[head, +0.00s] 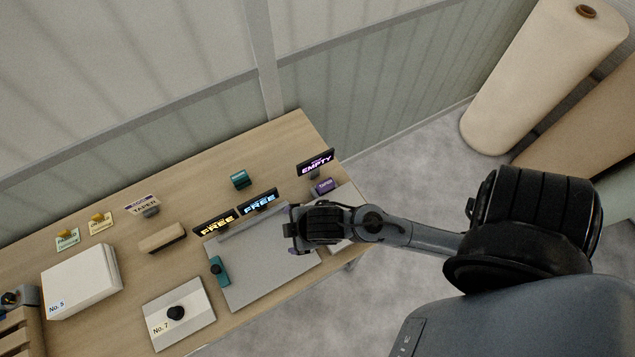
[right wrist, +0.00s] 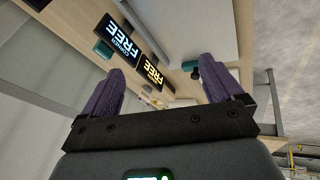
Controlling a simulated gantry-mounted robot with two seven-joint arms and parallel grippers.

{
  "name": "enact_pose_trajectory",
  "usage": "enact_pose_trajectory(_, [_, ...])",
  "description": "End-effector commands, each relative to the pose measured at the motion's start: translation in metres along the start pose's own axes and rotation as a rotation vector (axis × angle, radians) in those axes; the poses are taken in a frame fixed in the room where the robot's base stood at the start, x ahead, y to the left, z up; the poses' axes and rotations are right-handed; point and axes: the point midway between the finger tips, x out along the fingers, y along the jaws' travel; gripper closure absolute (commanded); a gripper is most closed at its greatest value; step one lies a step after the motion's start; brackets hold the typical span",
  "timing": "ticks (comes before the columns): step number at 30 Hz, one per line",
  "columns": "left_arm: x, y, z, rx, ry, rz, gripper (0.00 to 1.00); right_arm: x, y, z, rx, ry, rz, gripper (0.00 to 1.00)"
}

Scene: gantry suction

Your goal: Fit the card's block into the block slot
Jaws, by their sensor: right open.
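A card lettered TAPER (head: 141,203) stands at the back left in the head view, with a grey piece at its foot. A purple block (head: 323,186) with small lettering is at the back right, below a sign reading EMPTY (head: 316,162). One teal block (head: 239,179) is at the table's back; another teal piece (head: 219,270) is at the left side of a grey plate (head: 262,272). I cannot tell which part is the block slot. My right gripper (head: 292,229) is over the plate's right part. Its purple fingers are apart and empty in the right wrist view (right wrist: 163,92).
Two FREE signs (head: 216,224) (head: 258,201) stand behind the plate. A white No. 5 box (head: 82,281), a No. 7 board (head: 180,313) with a black knob, a tan block (head: 162,238) and two small cards with yellow pieces (head: 67,239) (head: 98,222) occupy the left.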

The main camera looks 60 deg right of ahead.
Motion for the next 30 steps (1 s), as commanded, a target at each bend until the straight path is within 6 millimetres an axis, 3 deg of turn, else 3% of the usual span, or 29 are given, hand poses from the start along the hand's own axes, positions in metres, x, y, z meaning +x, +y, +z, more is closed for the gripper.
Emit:
enact_pose_trajectory(3, [0.000, -0.001, 0.000, 0.003, -0.001, -0.003, 0.57, -0.025, -0.011, 0.025, 0.329, -0.079, -0.041, 0.06])
enact_pose_trajectory(9, [0.000, -0.001, 0.001, 0.005, -0.001, -0.004, 0.57, -0.043, -0.018, 0.045, 0.563, -0.148, -0.070, 0.06])
enact_pose_trajectory(20, [-0.003, -0.001, -0.001, 0.001, -0.001, -0.001, 0.57, -0.046, -0.017, 0.045, 0.572, -0.151, -0.071, 0.06])
enact_pose_trajectory(30, [-0.056, 0.000, -0.018, -0.007, 0.000, 0.005, 0.57, -0.095, -0.001, 0.025, 0.570, -0.150, -0.071, 0.06])
